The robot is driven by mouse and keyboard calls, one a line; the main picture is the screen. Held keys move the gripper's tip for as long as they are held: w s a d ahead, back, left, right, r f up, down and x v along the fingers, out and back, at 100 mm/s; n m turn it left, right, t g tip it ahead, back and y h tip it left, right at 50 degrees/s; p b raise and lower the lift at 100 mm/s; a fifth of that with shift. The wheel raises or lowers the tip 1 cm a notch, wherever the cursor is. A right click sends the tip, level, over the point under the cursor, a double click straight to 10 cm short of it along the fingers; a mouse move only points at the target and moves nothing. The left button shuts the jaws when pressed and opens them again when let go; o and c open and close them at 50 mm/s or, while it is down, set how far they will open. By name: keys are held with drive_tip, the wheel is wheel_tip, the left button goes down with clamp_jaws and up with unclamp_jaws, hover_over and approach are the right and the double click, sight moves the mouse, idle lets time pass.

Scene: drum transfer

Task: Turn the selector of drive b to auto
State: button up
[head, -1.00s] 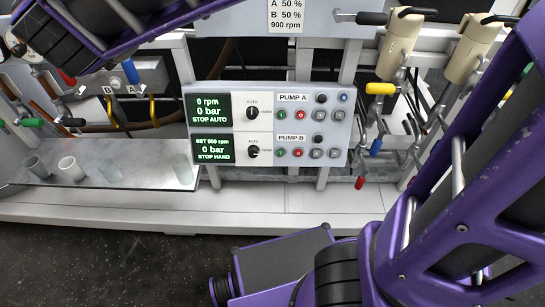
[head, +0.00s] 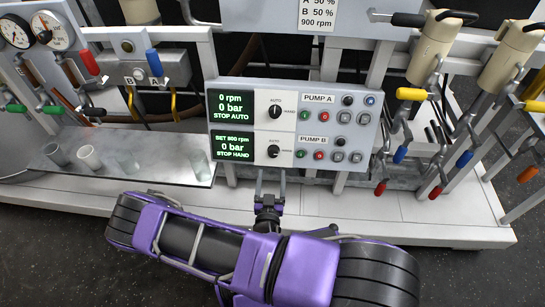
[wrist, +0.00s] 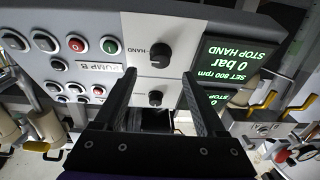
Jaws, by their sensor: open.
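The pump panel (head: 340,97) has two rows. The lower row, PUMP B, has a black selector knob (head: 273,151) between AUTO and HAND labels. Its display (head: 233,146) reads SET 800 rpm, 0 bar, STOP HAND. In the wrist view, which is upside down, the PUMP B selector (wrist: 160,53) sits ahead of the fingers, about centred between them. My gripper (head: 270,176) is open and empty, just below the panel's lower edge in the head view. Its fingers also show in the wrist view (wrist: 161,80). Nothing is between them; they look apart from the knob.
The PUMP A selector (head: 275,111) is just above, with its display (head: 235,106) reading STOP AUTO. Push buttons (head: 320,155) lie close to the right of the selectors. Cups (head: 90,157) stand on a shelf at left. Coloured valve handles (head: 411,94) are at right.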

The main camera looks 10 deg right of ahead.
sight(273, 156)
drive_tip(key=x, duration=0.7)
drive_tip(key=shift+w, duration=0.35)
clamp_jaws()
